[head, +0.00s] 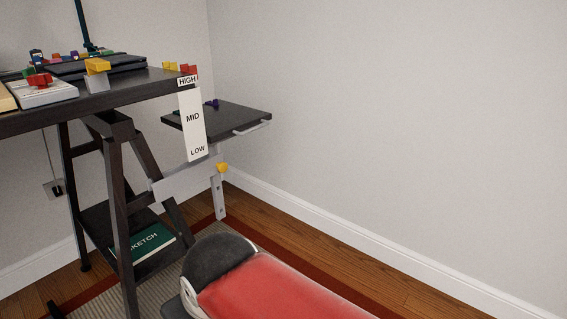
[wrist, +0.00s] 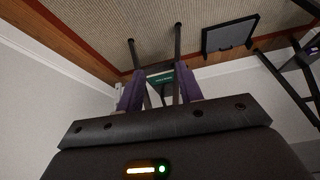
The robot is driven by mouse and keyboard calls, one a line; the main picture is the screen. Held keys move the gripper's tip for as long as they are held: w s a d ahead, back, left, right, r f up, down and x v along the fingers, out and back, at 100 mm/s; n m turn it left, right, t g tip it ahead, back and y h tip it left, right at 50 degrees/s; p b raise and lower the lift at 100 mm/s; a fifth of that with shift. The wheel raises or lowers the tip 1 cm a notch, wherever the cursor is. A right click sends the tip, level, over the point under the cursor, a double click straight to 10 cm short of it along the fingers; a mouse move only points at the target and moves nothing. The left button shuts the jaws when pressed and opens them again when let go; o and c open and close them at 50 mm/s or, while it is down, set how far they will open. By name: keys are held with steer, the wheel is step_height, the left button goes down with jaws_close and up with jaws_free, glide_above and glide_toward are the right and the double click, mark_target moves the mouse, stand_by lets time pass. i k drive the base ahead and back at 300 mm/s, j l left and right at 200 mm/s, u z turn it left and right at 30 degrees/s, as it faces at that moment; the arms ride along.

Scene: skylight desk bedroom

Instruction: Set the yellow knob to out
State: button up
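The yellow knob (head: 222,168) is a small round knob on the light grey bracket (head: 188,183) below the side shelf. It sits just below and to the right of the LOW end of a white strip (head: 194,124) marked HIGH, MID and LOW. How far it stands out from the bracket is too small to tell. My gripper (wrist: 158,72) shows in the wrist view with its two purple fingers apart and nothing between them. The fingertips are not in the head view. I cannot make out the knob in the wrist view.
The dark side shelf (head: 232,122) has a small purple item on it and a light handle at its edge. The dark desk (head: 118,91) stands left, holding small coloured things. A green book (head: 146,243) lies on the trestle's low shelf. Wall and open floor are at right.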

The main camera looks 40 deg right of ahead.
mark_target(222, 168)
steer(key=l+z, duration=0.1)
steer(key=z, duration=0.75)
steer(key=i+j+z, duration=0.2)
steer(key=z, duration=0.15)
steer(key=i+j+z, duration=0.35)
steer(key=k+l, duration=0.1)
